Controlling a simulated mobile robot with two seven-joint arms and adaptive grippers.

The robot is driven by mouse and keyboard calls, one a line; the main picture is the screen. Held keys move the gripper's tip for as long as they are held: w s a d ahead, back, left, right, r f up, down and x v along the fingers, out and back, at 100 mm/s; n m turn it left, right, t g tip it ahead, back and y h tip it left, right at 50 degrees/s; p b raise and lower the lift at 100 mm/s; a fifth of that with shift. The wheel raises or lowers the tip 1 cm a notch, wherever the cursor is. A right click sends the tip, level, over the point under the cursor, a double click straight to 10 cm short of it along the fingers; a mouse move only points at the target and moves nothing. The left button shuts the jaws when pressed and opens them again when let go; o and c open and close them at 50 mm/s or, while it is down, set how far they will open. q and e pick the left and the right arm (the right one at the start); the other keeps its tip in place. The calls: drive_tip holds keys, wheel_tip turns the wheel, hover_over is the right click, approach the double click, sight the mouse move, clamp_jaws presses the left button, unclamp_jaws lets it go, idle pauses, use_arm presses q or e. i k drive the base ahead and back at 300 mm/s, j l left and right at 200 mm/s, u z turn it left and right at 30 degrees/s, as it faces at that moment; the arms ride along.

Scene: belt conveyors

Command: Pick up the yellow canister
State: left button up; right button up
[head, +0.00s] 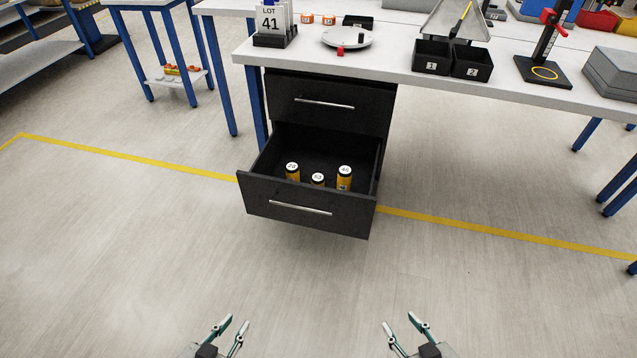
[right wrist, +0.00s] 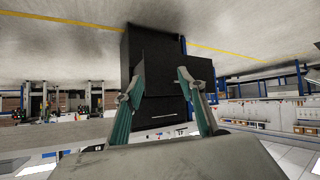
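The left canister (head: 292,173) seems to read 20, the middle canister (head: 318,180) 53, and the right canister (head: 344,180) 45. The drawer front hides their lower parts. My left gripper (head: 234,328) is open and empty at the bottom of the head view, well in front of the drawer. My right gripper (head: 401,326) is also open and empty, to the right of it. In the right wrist view its fingers (right wrist: 167,80) are spread, with the dark cabinet beyond.
The upper drawer (head: 325,102) is shut. A white table (head: 400,76) above holds a LOT 41 stand (head: 272,25), a round plate (head: 346,37) and two black bins (head: 451,58). Blue legs stand at left and right. The floor before the drawer is clear.

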sight(317, 178)
drive_tip(key=i+l, duration=0.1)
drive_tip(key=i, duration=0.3)
drive_tip(key=i+l+z, duration=0.1)
drive_tip(key=i, duration=0.35)
